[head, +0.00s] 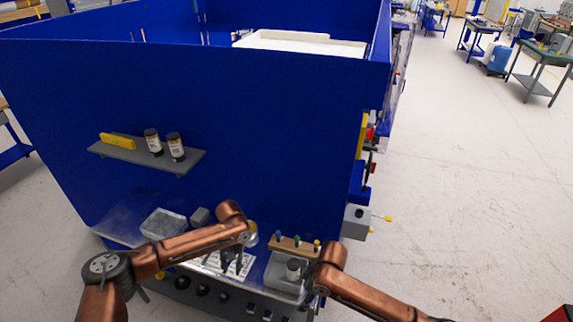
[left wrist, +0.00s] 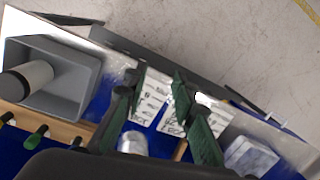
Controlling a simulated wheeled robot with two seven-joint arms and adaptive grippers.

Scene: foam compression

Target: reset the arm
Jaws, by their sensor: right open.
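My left arm reaches in from the left in the head view. Its gripper (head: 233,264) hangs over the white printed sheets on the metal ledge. In the left wrist view its two dark green fingers (left wrist: 160,76) are apart, with printed sheets (left wrist: 150,97) seen beyond the gap and nothing held. My right arm comes in from the lower right. Its gripper (head: 314,289) is open beside the grey tray (head: 277,284), and its fingertips show only small and dark.
The grey tray holds a dark cylinder with a pale band (left wrist: 38,74). A wooden rack (head: 287,244) with several coloured-handled tools stands behind it. A clear box (head: 163,223) sits left on the ledge. A shelf (head: 130,153) with two jars and a yellow block juts from the blue wall.

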